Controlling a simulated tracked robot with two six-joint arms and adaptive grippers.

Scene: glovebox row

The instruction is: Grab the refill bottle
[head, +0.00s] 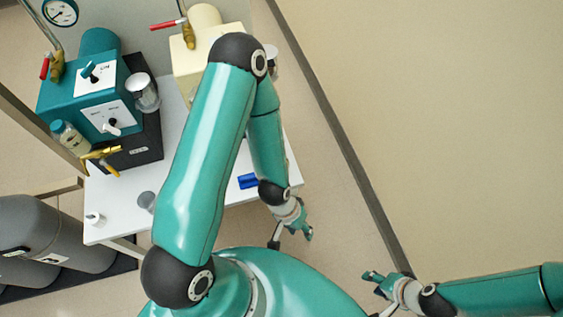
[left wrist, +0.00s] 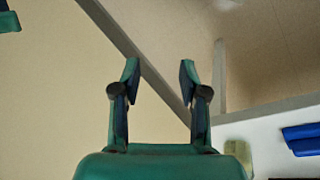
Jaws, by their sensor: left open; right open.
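A clear bottle with a teal cap (head: 70,138) and pale yellowish contents stands at the front left of the teal pump; I cannot tell for sure that it is the refill bottle. A small white container (head: 95,218) sits at the table's left corner. My left gripper (head: 300,228) is open and empty, off the table's right front corner, well away from both. Its spread fingers also show in the left wrist view (left wrist: 158,70), with nothing between them. My right gripper (head: 374,282) is open and empty over the floor at the lower right.
The white table (head: 120,195) carries the teal pump (head: 85,90), a cream pump (head: 190,60), a grey cup (head: 147,200) and a blue object (head: 248,181). My left arm hides the table's middle. Floor at right is clear.

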